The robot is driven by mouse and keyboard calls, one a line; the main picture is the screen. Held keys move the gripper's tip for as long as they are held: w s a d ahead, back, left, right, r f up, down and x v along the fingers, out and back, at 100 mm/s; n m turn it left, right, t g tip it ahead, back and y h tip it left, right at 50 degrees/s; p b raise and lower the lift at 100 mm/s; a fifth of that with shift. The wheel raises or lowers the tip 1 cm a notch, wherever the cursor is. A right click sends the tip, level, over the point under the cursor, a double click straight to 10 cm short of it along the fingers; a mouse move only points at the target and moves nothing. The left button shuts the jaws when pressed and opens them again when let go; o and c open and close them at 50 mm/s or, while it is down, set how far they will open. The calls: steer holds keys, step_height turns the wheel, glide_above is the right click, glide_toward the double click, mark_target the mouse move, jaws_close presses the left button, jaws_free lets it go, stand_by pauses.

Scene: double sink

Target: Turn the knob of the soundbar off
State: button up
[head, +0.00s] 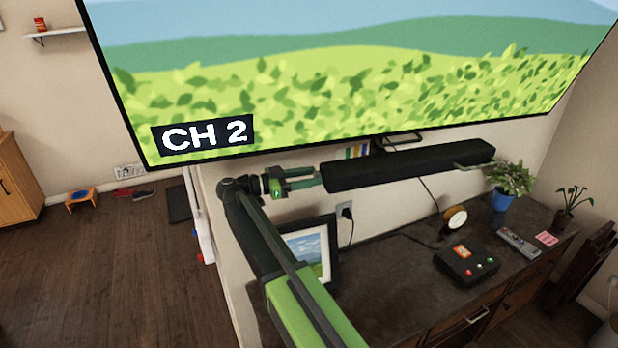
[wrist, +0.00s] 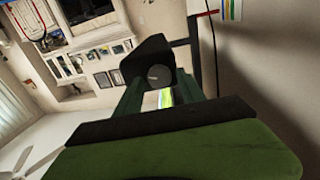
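The black soundbar (head: 408,164) is mounted below the TV. Its left end faces my gripper (head: 316,179). In the wrist view, the soundbar's end (wrist: 143,57) carries a round dark knob (wrist: 159,75) with a small pale mark. My gripper (wrist: 159,88) is open, with one green finger on each side of the gap. The knob shows between the fingertips. I cannot tell whether the fingers touch it. The knob is hidden in the head view.
The large TV (head: 350,70) showing "CH 2" hangs just above. Below is a dark cabinet top (head: 385,290) with a picture frame (head: 309,250), a black box with buttons (head: 466,266), a clock (head: 455,219), a remote (head: 519,242) and plants. Open floor lies left.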

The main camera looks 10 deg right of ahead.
jaws_close()
steer(key=shift+n, duration=0.3)
steer(key=n, duration=0.3)
steer(key=shift+n, duration=0.4)
steer(key=shift+w+a+f+n, duration=0.1)
steer(key=shift+f+n, duration=0.05)
steer(key=shift+n, duration=4.3)
steer(key=shift+w+f+n, duration=0.1)
steer(key=shift+n, duration=4.35)
